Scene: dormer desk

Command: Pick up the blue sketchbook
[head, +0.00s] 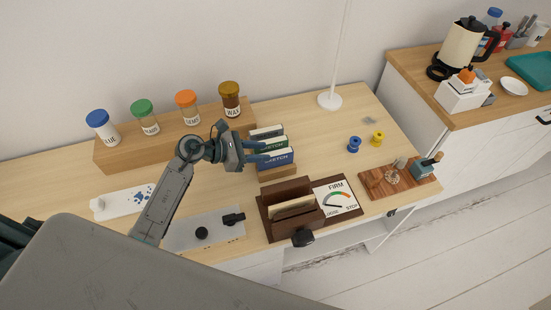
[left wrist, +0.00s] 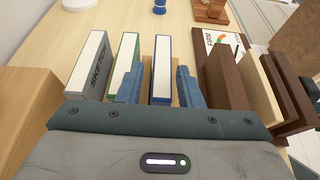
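The blue sketchbook (head: 277,161) stands upright in a row of three on a wooden holder, the one nearest the front in the head view. In the left wrist view the blue sketchbook (left wrist: 162,72) shows its pale page edge between blue covers. Beside it stand the green sketchbook (left wrist: 123,62) and the grey sketchbook (left wrist: 90,66). My left gripper (head: 262,152) is open at the row. In the left wrist view its blue fingers (left wrist: 158,88) lie on either side of the blue sketchbook, with small gaps showing. The left finger is between the green and blue books. My right gripper is not in view.
A dark brown wooden box (head: 290,206) stands close in front of the holder, with a dial card (head: 337,197) beside it. A wooden riser (head: 178,138) with several lidded jars stands behind.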

